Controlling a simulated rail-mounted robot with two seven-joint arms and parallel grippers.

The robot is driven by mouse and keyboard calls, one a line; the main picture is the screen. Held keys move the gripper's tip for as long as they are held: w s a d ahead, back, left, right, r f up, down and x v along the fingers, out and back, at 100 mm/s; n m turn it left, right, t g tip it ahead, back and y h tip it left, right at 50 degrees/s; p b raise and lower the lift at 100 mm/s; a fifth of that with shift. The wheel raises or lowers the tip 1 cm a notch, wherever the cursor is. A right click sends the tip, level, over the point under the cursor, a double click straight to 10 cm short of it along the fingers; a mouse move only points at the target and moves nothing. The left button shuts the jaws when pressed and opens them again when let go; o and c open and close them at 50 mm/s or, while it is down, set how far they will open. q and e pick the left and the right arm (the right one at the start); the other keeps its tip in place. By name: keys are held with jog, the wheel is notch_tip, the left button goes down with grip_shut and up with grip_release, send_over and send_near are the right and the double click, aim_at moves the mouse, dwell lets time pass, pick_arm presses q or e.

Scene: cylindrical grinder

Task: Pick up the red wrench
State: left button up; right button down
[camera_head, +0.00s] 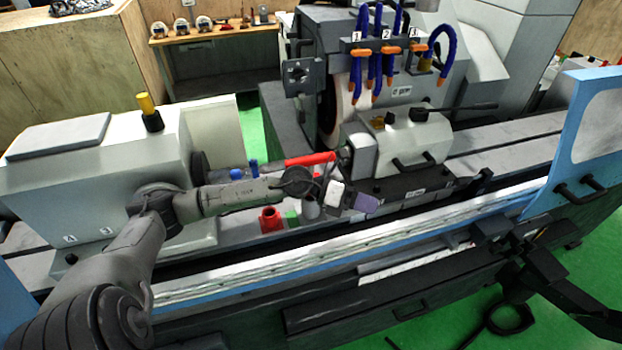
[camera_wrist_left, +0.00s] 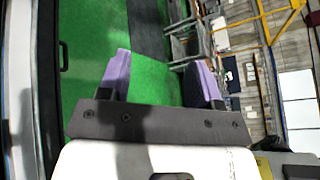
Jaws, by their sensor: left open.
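A red bar-like piece (camera_head: 310,159) shows in the head view behind my left arm, between the grey headstock on the left and the tailstock block. It is partly hidden, and I cannot tell for sure that it is the red wrench. My left gripper (camera_head: 363,203), with purple finger pads, is in front of it, lower and to the right. In the left wrist view the gripper (camera_wrist_left: 162,75) is open and empty, with green floor between its fingers. No wrench shows in that view.
A red cup-like part (camera_head: 270,219) and a small green block (camera_head: 291,219) are just below my left forearm. Blue hoses (camera_head: 378,60) hang above the grinding wheel. A blue-framed door (camera_head: 585,140) stands at right. A wooden table (camera_head: 215,35) is at the back.

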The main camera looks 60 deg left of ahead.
pick_arm(q)
jog(key=s+a+r+m+g+y, duration=0.1)
jog(key=a+r+m+g+y, duration=0.15)
jog(key=a, duration=0.45)
jog(key=a+r+m+g+y, duration=0.1)
jog(key=a+g+y, duration=0.15)
jog(key=a, duration=0.35)
jog(key=g+y, duration=0.2)
jog(key=y, duration=0.3)
send_near(310, 157)
jog(key=shift+s+d+r+p, duration=0.1)
jog(key=shift+d+r+p, duration=0.25)
jog(key=shift+d, duration=0.25)
jog(key=shift+a+f, duration=0.2)
jog(key=shift+a, duration=0.1)
jog(key=p+x, duration=0.1)
jog(key=x, duration=0.6)
jog(key=shift+f+p, duration=0.25)
jog(key=shift+p, duration=0.05)
jog(key=shift+a+p+x, duration=0.2)
jog(key=shift+p+x, duration=0.6)
jog(key=shift+x, duration=1.2)
jog(key=shift+w+f, duration=0.3)
jog(key=shift+f, duration=0.35)
